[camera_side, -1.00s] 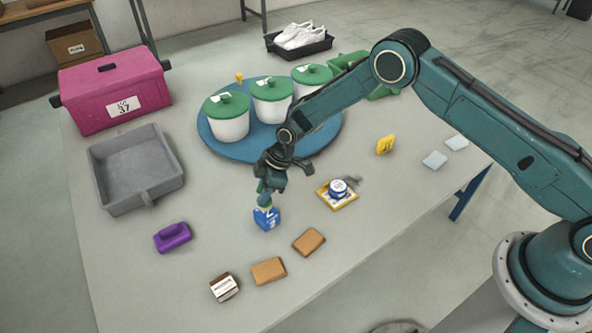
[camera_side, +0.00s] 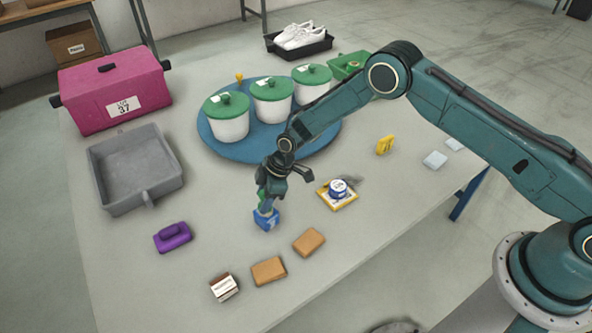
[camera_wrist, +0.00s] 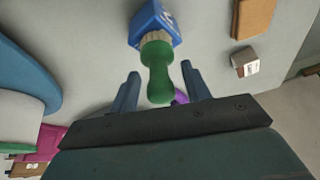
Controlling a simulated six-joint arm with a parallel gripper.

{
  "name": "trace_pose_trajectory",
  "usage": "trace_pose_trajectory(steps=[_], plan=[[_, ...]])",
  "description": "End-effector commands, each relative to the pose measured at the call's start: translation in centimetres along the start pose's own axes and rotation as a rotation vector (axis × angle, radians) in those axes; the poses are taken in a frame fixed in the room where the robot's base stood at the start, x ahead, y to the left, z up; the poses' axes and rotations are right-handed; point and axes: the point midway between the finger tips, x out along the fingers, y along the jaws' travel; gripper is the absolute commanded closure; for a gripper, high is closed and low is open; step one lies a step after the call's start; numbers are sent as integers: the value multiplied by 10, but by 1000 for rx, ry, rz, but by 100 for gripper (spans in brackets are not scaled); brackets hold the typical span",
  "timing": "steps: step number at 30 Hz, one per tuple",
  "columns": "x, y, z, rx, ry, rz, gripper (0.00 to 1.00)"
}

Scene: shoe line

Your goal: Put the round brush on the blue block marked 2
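The round brush (camera_wrist: 158,72) has a green knob-like handle and tan bristles. In the wrist view its bristle end meets the blue block (camera_wrist: 160,20), which bears a white mark, partly cut off by the view. In the side view the blue block (camera_side: 266,220) stands on the table below my gripper (camera_side: 268,203), and the brush is mostly hidden. My gripper is open in the wrist view (camera_wrist: 160,75): its two fingers stand on either side of the green handle, with a gap visible on each side.
A tin (camera_side: 338,188) sits on a yellow-edged card to the right. The grey tray (camera_side: 136,168), pink case (camera_side: 112,88) and blue turntable (camera_side: 240,152) with lidded pots stand behind.

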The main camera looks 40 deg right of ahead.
Motion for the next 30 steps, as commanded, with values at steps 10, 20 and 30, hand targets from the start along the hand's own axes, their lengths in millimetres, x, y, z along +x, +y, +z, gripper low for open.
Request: trace_pose_trajectory(steps=[10, 20, 30], plan=[[-9, 1, -2, 0, 1, 1, 53], [-46, 1, -2, -1, 2, 2, 53], [-95, 1, -2, 0, 2, 2, 53]])
